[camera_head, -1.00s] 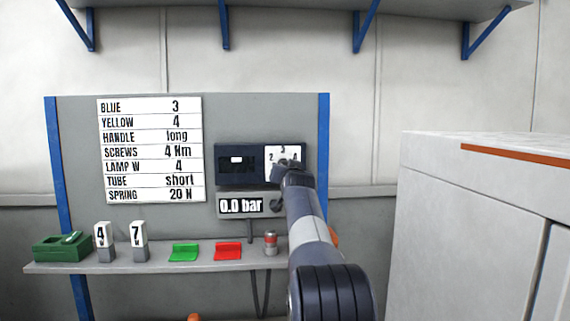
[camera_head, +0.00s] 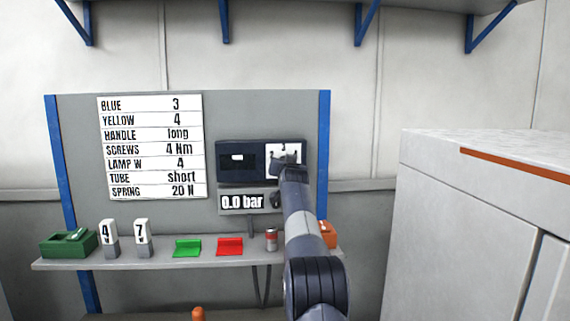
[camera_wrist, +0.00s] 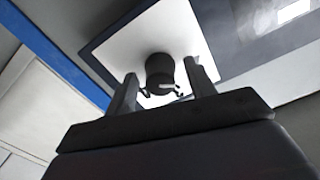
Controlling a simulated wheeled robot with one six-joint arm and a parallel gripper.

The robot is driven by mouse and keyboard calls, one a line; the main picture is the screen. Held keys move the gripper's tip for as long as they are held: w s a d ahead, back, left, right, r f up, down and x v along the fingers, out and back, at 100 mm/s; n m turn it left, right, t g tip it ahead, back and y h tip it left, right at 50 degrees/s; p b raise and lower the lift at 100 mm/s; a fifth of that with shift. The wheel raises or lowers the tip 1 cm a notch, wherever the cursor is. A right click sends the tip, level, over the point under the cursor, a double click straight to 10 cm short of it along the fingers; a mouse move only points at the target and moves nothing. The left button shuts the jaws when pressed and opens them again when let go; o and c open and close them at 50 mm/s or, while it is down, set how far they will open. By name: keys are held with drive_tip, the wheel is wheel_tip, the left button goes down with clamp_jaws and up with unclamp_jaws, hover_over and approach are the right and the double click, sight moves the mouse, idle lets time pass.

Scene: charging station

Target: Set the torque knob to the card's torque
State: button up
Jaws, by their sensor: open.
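The card (camera_head: 152,147) hangs on the left of the grey panel and reads "SCREWS 4 Nm". The dark control box (camera_head: 243,167) is on the panel's right side, with a white dial face (camera_head: 285,150) at its right end. My gripper (camera_head: 285,165) is at that dial and hides its lower part. In the wrist view the dark round knob (camera_wrist: 160,74) stands out from the white plate (camera_wrist: 150,30). My gripper's two fingers (camera_wrist: 158,92) are open, one on each side of the knob. I cannot tell whether they touch it. The knob's setting cannot be read.
A "0.0 bar" display (camera_head: 242,202) sits under the box. The shelf (camera_head: 180,262) holds a green box (camera_head: 68,243), blocks marked 4 (camera_head: 109,238) and 7 (camera_head: 141,237), a green tray (camera_head: 187,248), a red tray (camera_head: 229,246) and a small can (camera_head: 271,239). A white cabinet (camera_head: 480,220) stands right.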

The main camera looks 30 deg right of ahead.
drive_tip(key=c, duration=1)
